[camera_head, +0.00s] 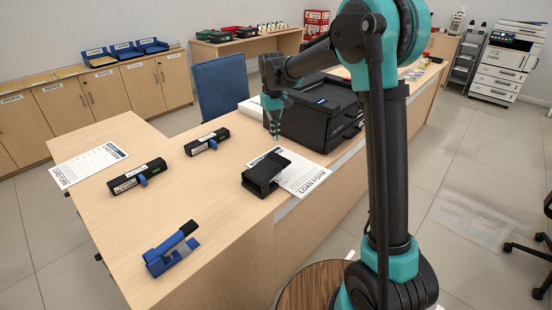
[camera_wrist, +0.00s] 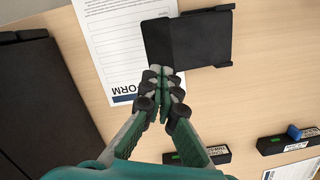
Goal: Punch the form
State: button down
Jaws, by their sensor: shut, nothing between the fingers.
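A white loan form (camera_head: 305,174) lies on the counter, with its edge at a black punch-like device (camera_head: 265,173). In the wrist view the form (camera_wrist: 108,40) meets the left side of the black device (camera_wrist: 205,40), which overlaps part of it. Whether the sheet is inside the device's slot I cannot tell. My gripper (camera_head: 275,137) is above the counter, behind the device in the head view. In the wrist view my gripper's fingertips (camera_wrist: 165,72) are together and empty, close to the device's near edge; contact is not clear.
A black drawer unit (camera_head: 312,115) stands behind the form. Two black stamp-like bars (camera_head: 137,177) (camera_head: 207,141), a second form (camera_head: 88,165) and a blue stapler-like tool (camera_head: 172,250) lie on the left. Bare counter lies between the blue tool and the black device.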

aim_at(276, 157)
jog(key=shift+s+d+f, duration=0.15)
jog(key=shift+s+f, duration=0.05)
jog(key=shift+f, duration=1.55)
jog(key=shift+s+d+f, duration=0.1)
jog(key=shift+s+f, duration=0.05)
jog(key=shift+f, duration=1.6)
jog(key=shift+f, duration=2.2)
